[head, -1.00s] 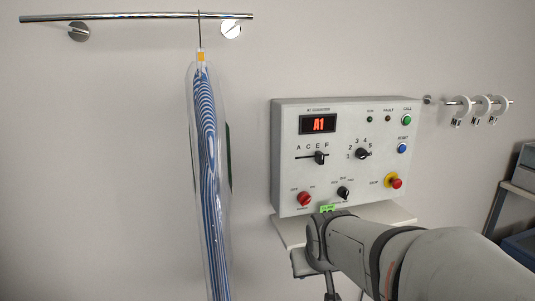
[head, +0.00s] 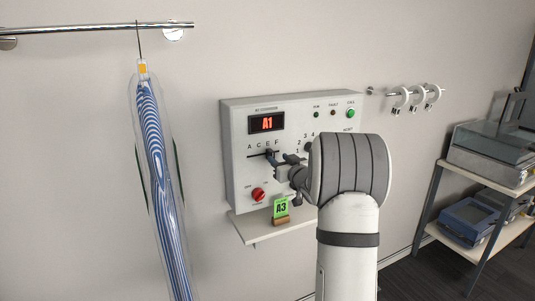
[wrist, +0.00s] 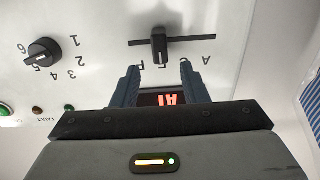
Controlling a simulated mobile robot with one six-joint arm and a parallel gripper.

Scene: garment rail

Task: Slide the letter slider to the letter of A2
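The letter slider is a black knob (wrist: 159,45) on a dark horizontal track (wrist: 190,40) on the grey control panel (head: 237,180). In the wrist view, which shows the panel upside down, the knob stands by the letter E. The red display (head: 267,123) reads A1. My gripper (wrist: 160,67) is open and empty, its two dark fingers on either side of the knob's line, with the knob just beyond the fingertips. In the head view my gripper (head: 281,158) is close to the panel at the slider and hides part of it.
A number dial (wrist: 44,51) sits beside the slider. A red knob (head: 258,194) is below, and a green card (head: 281,207) reading A3 stands on the shelf (head: 252,233). A bagged striped garment (head: 157,170) hangs at left; a rack (head: 480,210) stands at right.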

